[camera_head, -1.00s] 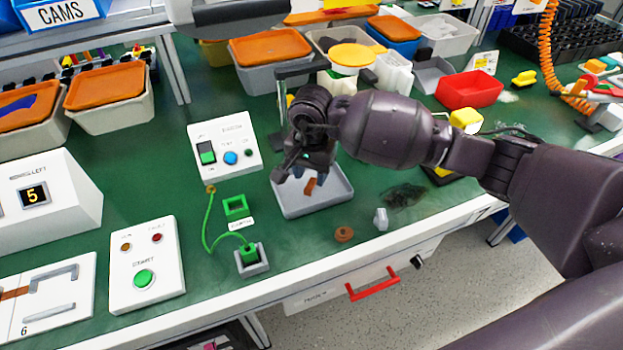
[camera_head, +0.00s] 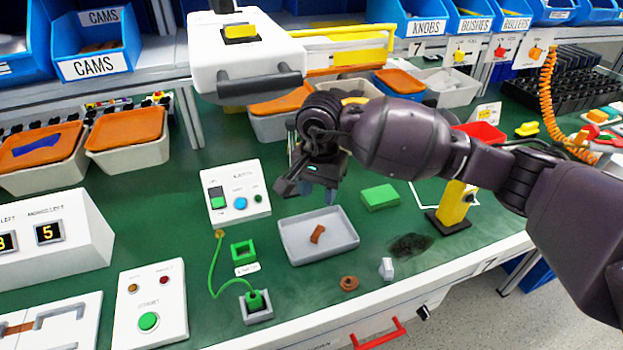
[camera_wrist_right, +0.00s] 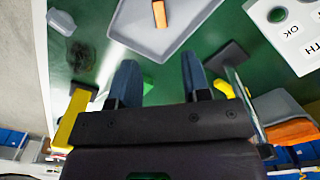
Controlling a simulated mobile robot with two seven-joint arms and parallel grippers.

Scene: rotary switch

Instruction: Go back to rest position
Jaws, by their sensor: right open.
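My right gripper (camera_head: 308,188) is dark with bluish fingers. In the head view it hangs above the bench, just behind the grey tray (camera_head: 292,252). In the right wrist view its two fingers (camera_wrist_right: 160,82) stand apart with nothing between them. An orange-brown piece (camera_head: 317,234) lies in the tray and also shows at the top of the wrist view (camera_wrist_right: 159,14). My left gripper is not in view.
A green block (camera_head: 380,197) and a yellow stand (camera_head: 455,205) are right of the tray. The switch panel (camera_head: 235,192) is left of it. A white handled unit (camera_head: 245,50) hangs behind. Bins line the back.

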